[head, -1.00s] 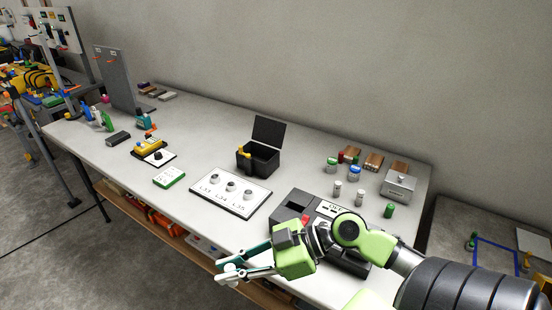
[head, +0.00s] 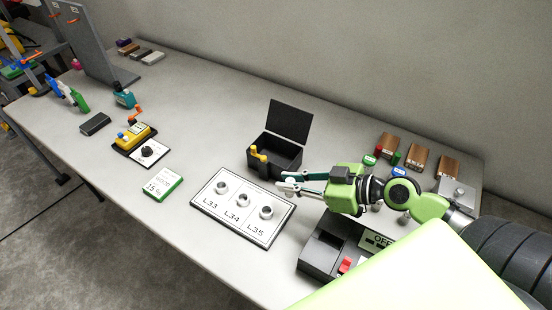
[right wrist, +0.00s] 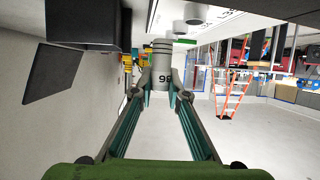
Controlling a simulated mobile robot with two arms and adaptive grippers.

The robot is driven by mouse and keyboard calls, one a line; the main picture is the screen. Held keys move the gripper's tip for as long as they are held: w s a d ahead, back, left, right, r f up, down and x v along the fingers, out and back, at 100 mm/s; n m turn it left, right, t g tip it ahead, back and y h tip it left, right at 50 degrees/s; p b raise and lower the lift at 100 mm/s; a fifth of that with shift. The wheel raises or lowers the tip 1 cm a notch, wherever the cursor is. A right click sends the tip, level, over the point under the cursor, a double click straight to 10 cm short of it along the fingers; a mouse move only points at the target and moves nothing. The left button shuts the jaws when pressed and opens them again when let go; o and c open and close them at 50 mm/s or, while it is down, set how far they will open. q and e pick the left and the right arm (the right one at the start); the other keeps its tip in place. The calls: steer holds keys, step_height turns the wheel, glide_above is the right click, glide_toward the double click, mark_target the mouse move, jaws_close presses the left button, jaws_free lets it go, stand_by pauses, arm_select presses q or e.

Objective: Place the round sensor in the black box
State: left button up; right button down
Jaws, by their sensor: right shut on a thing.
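The black box (head: 283,152) stands open on the table, its lid (head: 290,122) raised at the back. A yellow piece (head: 256,153) is at its front left. My right gripper (head: 281,181) is just in front of the box, fingers pointing left. In the right wrist view the gripper (right wrist: 161,92) is shut on a grey cylinder (right wrist: 162,62) with a partly readable number; the box (right wrist: 88,22) is at upper left. A round black piece (head: 148,150) sits on a white plate at left; I cannot tell which round piece is the sensor. My left gripper is out of view.
A white board (head: 222,213) marked L33, L34, L35 holds round pieces in front of the box. A green-edged card (head: 163,185) and yellow device (head: 134,136) lie left. A dark grey unit (head: 322,253) and wooden blocks (head: 418,158) are right. The table's back middle is clear.

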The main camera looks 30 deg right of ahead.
steer(key=shift+w+d+r+m+h+p, duration=0.75)
steer(key=shift+w+r+p, duration=1.2)
steer(key=shift+r, duration=1.45)
glide_above(266, 148)
steer(key=s+a, duration=0.2)
steer(key=s, duration=0.4)
steer(key=shift+t+y, duration=0.25)
steer(key=shift+t, duration=0.15)
step_height(266, 148, down, 8)
steer(key=shift+w+a+f, duration=0.1)
steer(key=shift+a+f, duration=0.05)
steer(key=shift+f, duration=0.1)
steer(key=shift+w+f, duration=0.5)
steer(key=shift+f, duration=1.75)
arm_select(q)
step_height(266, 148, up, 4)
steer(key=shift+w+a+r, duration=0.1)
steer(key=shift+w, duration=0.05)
